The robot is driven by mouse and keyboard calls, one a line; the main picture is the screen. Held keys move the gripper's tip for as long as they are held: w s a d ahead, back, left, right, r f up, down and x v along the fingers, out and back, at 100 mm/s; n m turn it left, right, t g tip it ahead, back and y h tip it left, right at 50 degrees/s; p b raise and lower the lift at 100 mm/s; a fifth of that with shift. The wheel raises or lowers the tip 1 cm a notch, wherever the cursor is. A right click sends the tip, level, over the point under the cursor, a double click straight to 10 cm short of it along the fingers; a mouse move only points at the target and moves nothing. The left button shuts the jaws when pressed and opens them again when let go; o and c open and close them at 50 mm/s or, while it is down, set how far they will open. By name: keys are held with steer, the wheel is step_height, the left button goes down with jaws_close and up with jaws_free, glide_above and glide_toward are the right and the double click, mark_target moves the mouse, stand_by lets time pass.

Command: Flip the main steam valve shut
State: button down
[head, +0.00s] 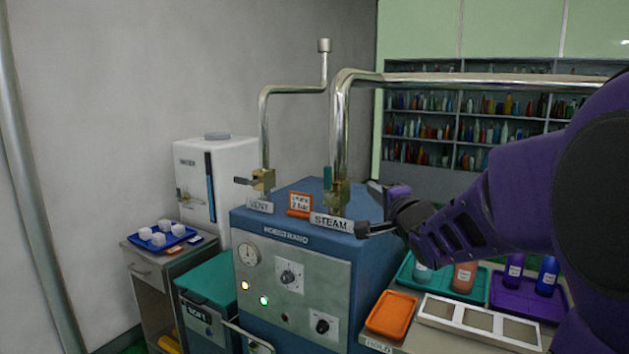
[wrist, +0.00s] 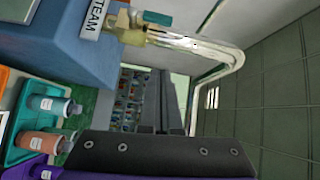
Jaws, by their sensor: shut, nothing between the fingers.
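The main steam valve (head: 338,193) is a brass body at the foot of the thick chrome pipe, behind the white STEAM label (head: 332,223). Its teal lever (head: 327,177) stands upright beside the pipe. In the wrist view the valve (wrist: 132,36) is at the top, turned sideways, with the lever (wrist: 157,18) in line with the pipe. My gripper (head: 366,229) is shut and empty, just right of the STEAM label and lower than the lever. It looks apart from the lever; depth is hard to judge. A dark part of my gripper fills the bottom of the wrist view.
The VENT valve (head: 263,181), with a dark lever pointing left, is left of the steam valve. An orange-edged sign (head: 299,204) stands between them on the blue machine (head: 300,240). Trays and bottles (head: 465,277) sit at lower right, below my arm. A chrome pipe (head: 470,78) runs overhead.

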steer(key=shift+s+a+f+m, duration=0.1)
steer(key=shift+a+f+m, duration=0.15)
steer(key=shift+f, duration=0.2)
steer(key=shift+s+a+f+m, duration=0.1)
steer(key=shift+f+m, duration=0.25)
steer(key=shift+f, duration=0.1)
steer(key=shift+w, duration=0.1)
glide_toward(329, 183)
steer(key=w+d, duration=0.4)
steer(key=w+a, duration=0.1)
steer(key=w+a+r, duration=0.1)
steer(key=w+a, duration=0.1)
steer(key=shift+a+b, duration=0.25)
steer(key=shift+b, duration=0.15)
